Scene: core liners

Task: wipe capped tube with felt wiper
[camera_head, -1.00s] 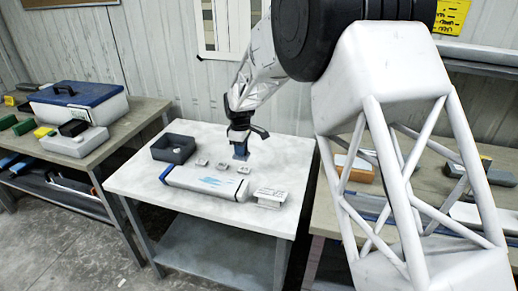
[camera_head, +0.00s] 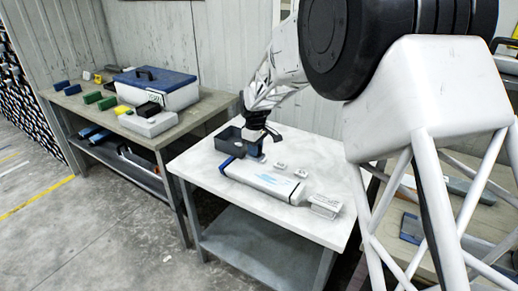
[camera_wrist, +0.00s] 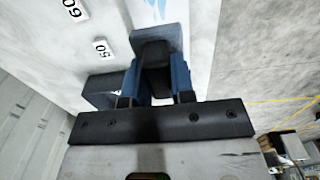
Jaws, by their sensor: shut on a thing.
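My gripper (camera_head: 256,152) is near the tube's left end, beside the dark bin. In the wrist view its blue fingers (camera_wrist: 158,82) are shut on the felt wiper (camera_wrist: 157,38), a grey pad with a dark grip. The pad is over or beside the tube; I cannot tell whether it touches.
The dark open bin (camera_head: 229,142) stands behind the tube's left end. Small numbered tiles (camera_head: 281,165) lie behind the tube. A pale block (camera_head: 324,206) sits at its right end. A side bench with a blue-lidded box (camera_head: 155,88) stands to the left.

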